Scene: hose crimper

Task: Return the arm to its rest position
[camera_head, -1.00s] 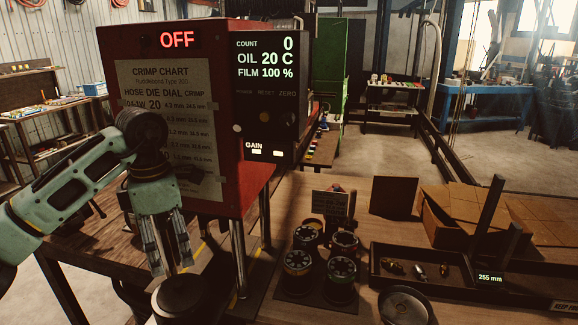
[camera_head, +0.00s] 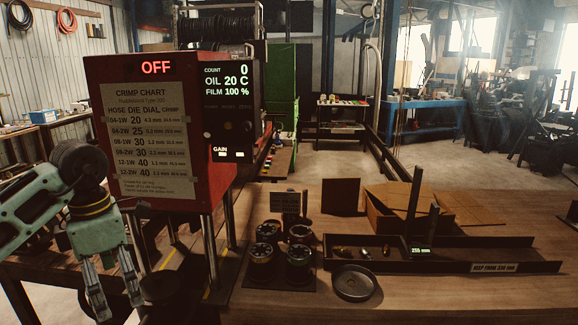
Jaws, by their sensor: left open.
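My left arm comes in from the left edge. Its gripper (camera_head: 118,302) points down with its two fingers apart and nothing between them. It hangs in front of and left of the red crimper (camera_head: 150,215), clear of the crimp chart (camera_head: 145,130). The crimper's sign reads OFF, and its display (camera_head: 228,88) shows count 0, oil 20 C and film 100 %. A dark round piece (camera_head: 175,300) stands below the crimper, right of the gripper. My right gripper is not in view.
Several round dies (camera_head: 262,262) stand on a dark mat, with a metal dish (camera_head: 354,282) to their right. A long dark tray (camera_head: 480,254) holds small fittings (camera_head: 364,253). A cardboard box (camera_head: 385,213) stands behind it. The wooden bench (camera_head: 430,298) is clear at its front right.

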